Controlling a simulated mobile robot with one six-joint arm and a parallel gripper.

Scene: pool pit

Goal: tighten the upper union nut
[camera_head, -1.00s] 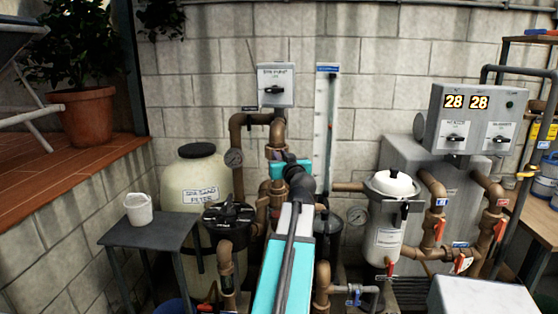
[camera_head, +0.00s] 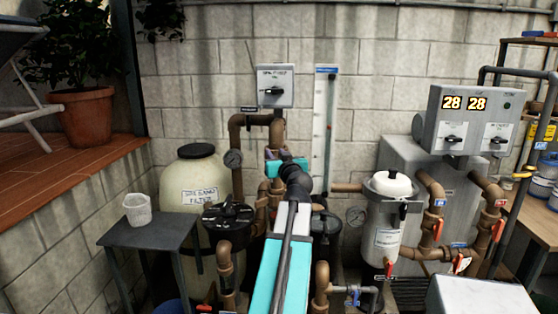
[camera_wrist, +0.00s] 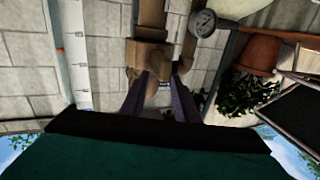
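The upper union nut (camera_wrist: 148,52) appears as a wide brown collar on the upright brown pipe (camera_head: 277,131) below the grey switch box. In the wrist view, which is upside down, it lies just beyond my fingertips. My gripper (camera_wrist: 163,77) has two dark purple fingers with a clear gap between them and nothing seen held. In the head view my teal gripper (camera_head: 288,167) is in front of the pipe at nut height and hides part of it. Whether a finger touches the nut cannot be told.
A pressure gauge (camera_head: 233,158) sits on the neighbouring pipe. The switch box (camera_head: 275,86) is above, and a white scale (camera_head: 324,130) stands to the right. A sand filter tank (camera_head: 196,180), a black-lidded strainer (camera_head: 228,215) and a white canister (camera_head: 389,215) crowd the sides.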

